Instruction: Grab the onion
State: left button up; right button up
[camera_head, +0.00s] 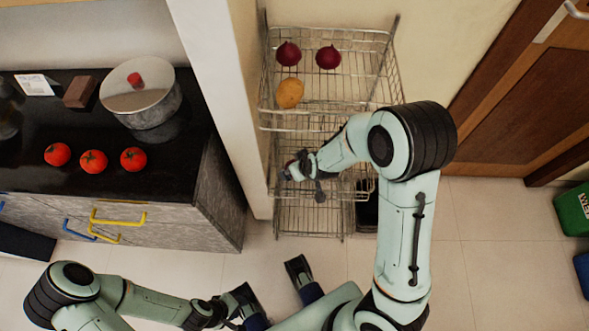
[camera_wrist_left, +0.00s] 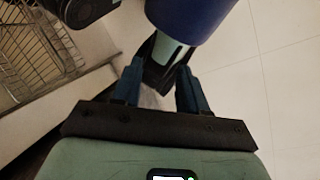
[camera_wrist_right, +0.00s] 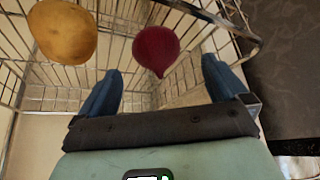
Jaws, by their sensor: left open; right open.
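Two red onions, one left (camera_head: 288,54) and one right (camera_head: 328,57), lie in the top basket of a wire rack (camera_head: 345,121). My right gripper (camera_head: 298,168) reaches into the rack below that basket's front; its fingers are hard to make out in the head view. In the right wrist view it is open (camera_wrist_right: 162,68), with one red onion (camera_wrist_right: 156,50) ahead between the fingertips, not gripped. I cannot tell which onion that is. My left gripper (camera_head: 250,308) is low near my base, open and empty; it also shows in the left wrist view (camera_wrist_left: 158,72).
A yellow-brown potato-like item (camera_head: 290,93) lies in the top basket, left of the onion in the right wrist view (camera_wrist_right: 62,30). The counter (camera_head: 60,185) at left holds several tomatoes and a lidded pot (camera_head: 155,105). A wall post stands beside the rack.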

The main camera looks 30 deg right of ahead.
jog(key=b+x, duration=0.1)
jog(key=x, duration=0.1)
jog(key=b+x, duration=0.1)
jog(key=x, duration=0.1)
jog(key=shift+s+d+f, duration=0.25)
jog(key=shift+f, duration=0.1)
jog(key=shift+w+f, duration=0.3)
jog(key=shift+f, duration=0.1)
jog(key=shift+r, duration=0.1)
jog(key=c, duration=1.2)
